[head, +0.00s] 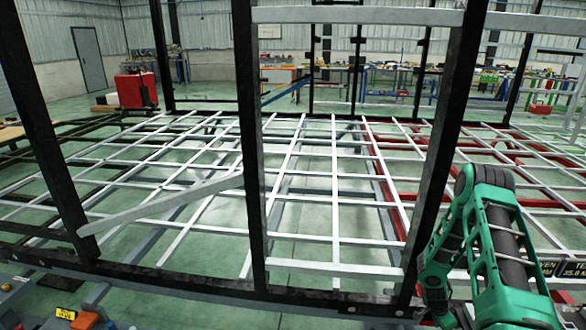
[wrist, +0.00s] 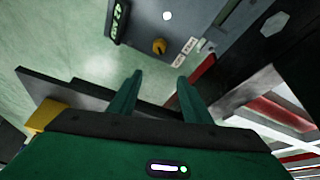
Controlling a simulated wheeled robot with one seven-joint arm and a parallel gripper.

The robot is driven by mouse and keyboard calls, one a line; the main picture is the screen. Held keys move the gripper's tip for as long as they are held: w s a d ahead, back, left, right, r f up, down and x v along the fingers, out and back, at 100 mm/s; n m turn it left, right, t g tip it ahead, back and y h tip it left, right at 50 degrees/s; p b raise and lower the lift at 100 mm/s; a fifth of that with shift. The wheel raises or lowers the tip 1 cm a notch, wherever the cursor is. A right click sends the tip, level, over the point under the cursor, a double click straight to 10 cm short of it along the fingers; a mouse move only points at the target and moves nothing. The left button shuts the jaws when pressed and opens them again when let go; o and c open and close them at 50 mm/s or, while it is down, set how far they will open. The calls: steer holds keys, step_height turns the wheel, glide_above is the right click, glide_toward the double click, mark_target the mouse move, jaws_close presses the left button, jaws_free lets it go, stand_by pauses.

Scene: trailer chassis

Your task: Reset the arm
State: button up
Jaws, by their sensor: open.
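My green arm stands at the right of the head view, folded in front of the trailer chassis frame (head: 336,270). My gripper (wrist: 158,84) shows in the wrist view with its two green fingers apart and nothing between them. Beyond the fingers are the green floor and a grey panel (wrist: 200,60) with a small orange knob (wrist: 159,46) and pale labels. In the head view I cannot make out the gripper's fingertips.
Black upright posts (head: 250,150) and a slanted grey bar (head: 160,203) stand close in front. Red chassis beams (head: 385,190) lie beyond on the right. A red cabinet (head: 136,90) and cluttered workbenches (head: 490,85) line the back. Green floor shows through the grid.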

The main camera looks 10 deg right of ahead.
steer(key=s+a+r+n, duration=0.2)
steer(key=s+r, duration=0.1)
steer(key=r, duration=1.4)
steer(key=s+a+r+n, duration=0.2)
steer(key=s+r+n, duration=0.1)
steer(key=r, duration=1.5)
steer(key=s+a+r+n+y, duration=0.2)
steer(key=s+a+r+n, duration=0.1)
steer(key=s+a+r, duration=0.5)
steer(key=s+a+r+n+y, duration=0.2)
steer(key=s+a+r, duration=0.5)
steer(key=s, duration=0.8)
steer(key=shift+a+r+n+y, duration=0.4)
steer(key=shift+a, duration=0.2)
